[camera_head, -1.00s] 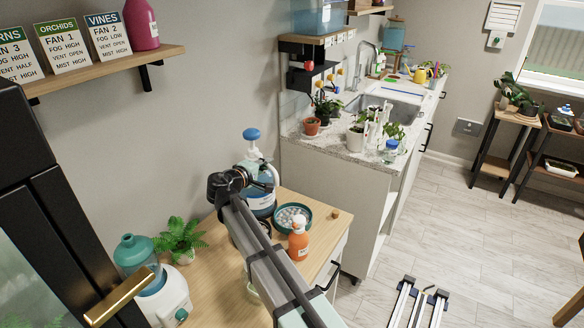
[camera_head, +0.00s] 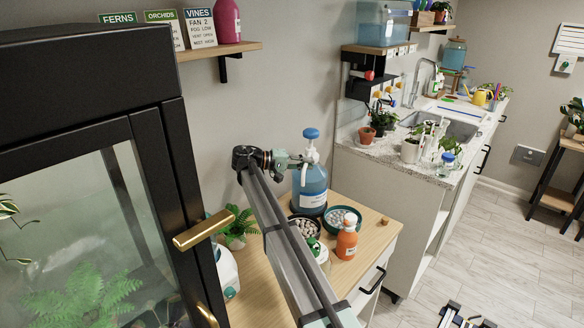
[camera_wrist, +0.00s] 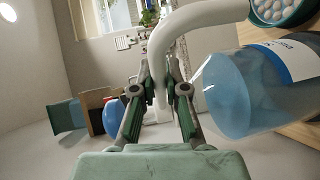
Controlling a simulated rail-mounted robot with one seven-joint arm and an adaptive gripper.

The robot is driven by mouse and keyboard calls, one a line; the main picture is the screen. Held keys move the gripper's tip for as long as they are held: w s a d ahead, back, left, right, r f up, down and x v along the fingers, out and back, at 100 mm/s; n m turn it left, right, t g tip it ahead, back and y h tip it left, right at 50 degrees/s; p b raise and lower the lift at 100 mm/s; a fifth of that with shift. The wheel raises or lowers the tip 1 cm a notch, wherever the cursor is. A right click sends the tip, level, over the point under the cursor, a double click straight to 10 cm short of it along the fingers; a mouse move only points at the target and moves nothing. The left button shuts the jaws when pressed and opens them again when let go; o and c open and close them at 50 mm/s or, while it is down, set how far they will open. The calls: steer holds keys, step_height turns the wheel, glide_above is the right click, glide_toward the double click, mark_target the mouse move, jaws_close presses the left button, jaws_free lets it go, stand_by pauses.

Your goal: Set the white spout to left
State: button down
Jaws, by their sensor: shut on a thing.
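A blue see-through bottle (camera_head: 310,188) with a pale label stands upright on the wooden top. Its white pump neck (camera_head: 312,150) carries a blue knob (camera_head: 311,133). My gripper (camera_head: 302,159) reaches the pump from the left, just below the knob. In the wrist view, the curved white spout (camera_wrist: 205,17) bends down between my gripper's fingers (camera_wrist: 158,75), which are shut on it. The bottle (camera_wrist: 245,92) lies to the right of the fingers there. In the head view the spout is largely hidden at my gripper.
The wooden top (camera_head: 372,236) also holds a teal bowl (camera_head: 357,225) of pale balls, a dark bowl (camera_head: 292,219), an orange bottle (camera_head: 346,241) and a fern (camera_head: 240,225). A black glass cabinet (camera_head: 150,150) with a brass handle stands close at left. A shelf (camera_head: 235,48) hangs above.

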stand_by(0.3)
steer(key=c, duration=1.2)
jaws_free()
